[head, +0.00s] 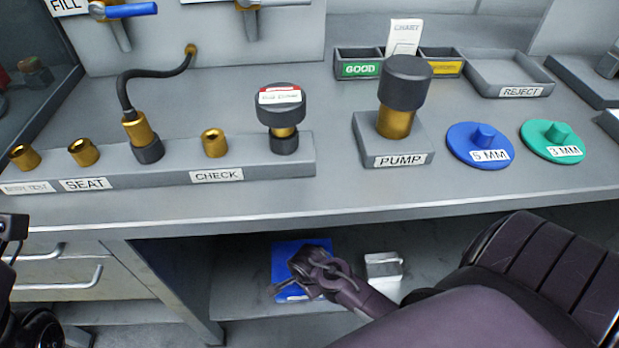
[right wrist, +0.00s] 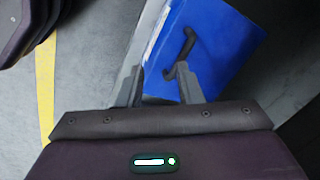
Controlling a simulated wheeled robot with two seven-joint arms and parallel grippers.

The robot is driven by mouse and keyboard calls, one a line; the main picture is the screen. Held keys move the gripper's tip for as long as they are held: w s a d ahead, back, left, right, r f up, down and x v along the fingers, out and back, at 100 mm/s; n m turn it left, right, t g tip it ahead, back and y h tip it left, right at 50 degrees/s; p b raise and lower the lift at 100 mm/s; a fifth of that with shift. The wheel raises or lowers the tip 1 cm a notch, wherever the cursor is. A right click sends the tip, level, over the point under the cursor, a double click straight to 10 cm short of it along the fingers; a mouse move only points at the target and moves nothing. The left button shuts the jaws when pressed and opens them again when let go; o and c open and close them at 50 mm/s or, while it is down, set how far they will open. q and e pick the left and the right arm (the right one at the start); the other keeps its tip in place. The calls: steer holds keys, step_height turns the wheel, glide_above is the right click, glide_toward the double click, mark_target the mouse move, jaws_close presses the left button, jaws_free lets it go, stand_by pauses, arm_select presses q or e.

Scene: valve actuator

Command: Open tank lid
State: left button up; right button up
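A blue lid (head: 290,252) with a white label lies on the low shelf under the bench. In the right wrist view the blue lid (right wrist: 213,55) fills the upper right and has a black bar handle (right wrist: 188,45). My right gripper (head: 282,288) is over the blue lid in the head view. Only dark parts of my left arm show at the left edge of the head view.
A silver-white block (head: 383,265) stands on the shelf (head: 240,290) right of the lid. The bench front edge (head: 330,218) overhangs my right gripper. Drawers (head: 60,275) with handles are at left. The bench top holds a pump (head: 403,95), brass fittings and coloured discs.

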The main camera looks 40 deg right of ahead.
steer(key=s+n, duration=0.1)
steer(key=n, duration=0.1)
steer(key=s+a+f+n, duration=0.1)
steer(key=n, duration=0.1)
steer(key=s+f+n, duration=0.1)
steer(key=n, duration=0.1)
steer(key=shift+s+a+f+p, duration=0.15)
steer(key=shift+s+f+p, duration=0.05)
steer(key=shift+p, duration=0.15)
